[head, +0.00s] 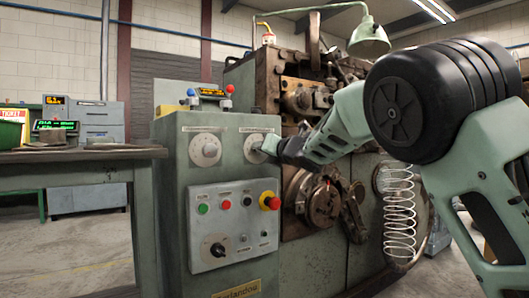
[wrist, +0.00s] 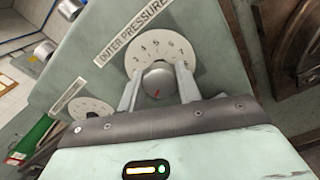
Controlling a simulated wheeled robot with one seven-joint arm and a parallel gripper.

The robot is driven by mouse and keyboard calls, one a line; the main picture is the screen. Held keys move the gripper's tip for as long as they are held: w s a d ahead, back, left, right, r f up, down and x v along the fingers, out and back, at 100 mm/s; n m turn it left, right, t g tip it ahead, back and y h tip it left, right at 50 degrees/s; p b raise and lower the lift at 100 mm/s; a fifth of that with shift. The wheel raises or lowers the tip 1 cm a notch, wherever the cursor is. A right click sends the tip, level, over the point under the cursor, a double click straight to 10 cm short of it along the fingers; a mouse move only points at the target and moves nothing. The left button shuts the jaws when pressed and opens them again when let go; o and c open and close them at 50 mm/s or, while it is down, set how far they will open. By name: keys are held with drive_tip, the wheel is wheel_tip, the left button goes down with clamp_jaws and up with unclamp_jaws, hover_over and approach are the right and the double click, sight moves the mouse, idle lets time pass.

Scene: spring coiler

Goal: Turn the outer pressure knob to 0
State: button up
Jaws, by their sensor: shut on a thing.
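The outer pressure knob (wrist: 157,76) is a round grey knob with a red mark, in the middle of a pale numbered dial (wrist: 146,50). The label "OUTER PRESSURE" (wrist: 132,30) is beside the dial. My gripper (wrist: 159,88) is shut on the knob, one finger on each side. The red mark shows on the knob's side toward my gripper; the number it points to is hidden or unclear. In the head view, my gripper (head: 266,146) is at the right-hand dial (head: 254,137) of the green cabinet and covers most of that knob.
A second pressure knob (head: 207,149) is to the left on the same cabinet. Below is a button panel (head: 232,240) with a red emergency stop (head: 272,202) and a black rotary switch (head: 216,249). Machine parts and a coil spring (head: 398,215) stand right.

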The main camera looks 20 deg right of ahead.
drive_tip(key=shift+f, duration=0.15)
drive_tip(key=o, duration=1)
drive_tip(key=shift+s, duration=0.1)
drive_tip(key=p+v, duration=0.1)
drive_tip(key=v, duration=1.6)
drive_tip(key=shift+p, duration=0.35)
drive_tip(key=shift+s, duration=0.1)
